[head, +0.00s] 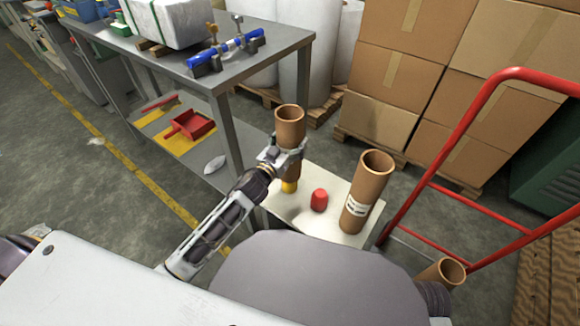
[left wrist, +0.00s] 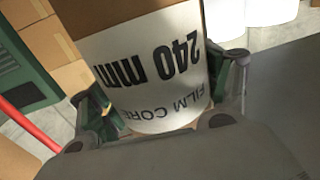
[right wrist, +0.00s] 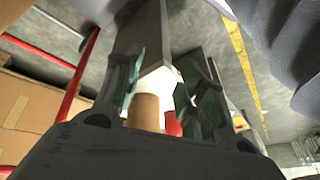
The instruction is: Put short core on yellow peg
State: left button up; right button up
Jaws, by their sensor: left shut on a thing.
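My left gripper (head: 281,158) is shut on a brown cardboard core (head: 290,122), held upright. In the left wrist view the same core (left wrist: 150,70) fills the middle, its white label reading "240 mm" and "FILM COR…" upside down. The yellow peg (head: 289,186) shows just below the held core and gripper; whether they touch cannot be told. A red peg (head: 319,200) stands to its right. A taller labelled core (head: 367,190) stands farther right; its base hides any peg. My right gripper (right wrist: 160,85) is open in the right wrist view, with a brown cylinder (right wrist: 143,112) visible beyond its fingers.
The pegs stand on a pale low table (head: 300,220). Left of it is a grey workbench (head: 240,65) with a lower shelf holding a red bin (head: 190,125). Stacked cartons (head: 400,75) and a red hand truck (head: 440,160) stand behind and right. Another core (head: 441,273) is lower right.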

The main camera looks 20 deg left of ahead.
pick_arm(q)
notch_tip(320, 180, down, 5)
jog(key=shift+r+b, duration=0.15)
jog(key=shift+b, duration=0.85)
pick_arm(e)
jog(key=shift+t+y, duration=0.4)
jog(key=shift+t, duration=0.1)
jog(key=f, duration=0.3)
jog(key=a+f, duration=0.1)
jog(key=f, duration=0.1)
jog(key=shift+w+a, duration=0.1)
jog(key=shift+w, duration=0.15)
pick_arm(q)
notch_tip(320, 180, down, 3)
jog(key=shift+r+b, duration=0.15)
jog(key=shift+b, duration=0.6)
jog(key=shift+f, duration=0.55)
pick_arm(e)
jog(key=shift+m+t+y, duration=0.3)
jog(key=shift+m+t, duration=0.1)
jog(key=shift+w+a+f, duration=0.1)
jog(key=shift+a+f, duration=0.1)
jog(key=shift+f, duration=0.85)
jog(key=shift+a+f, duration=0.2)
jog(key=shift+f, duration=0.8)
pick_arm(q)
jog(key=shift+f+b, duration=0.1)
jog(key=shift+b, duration=0.2)
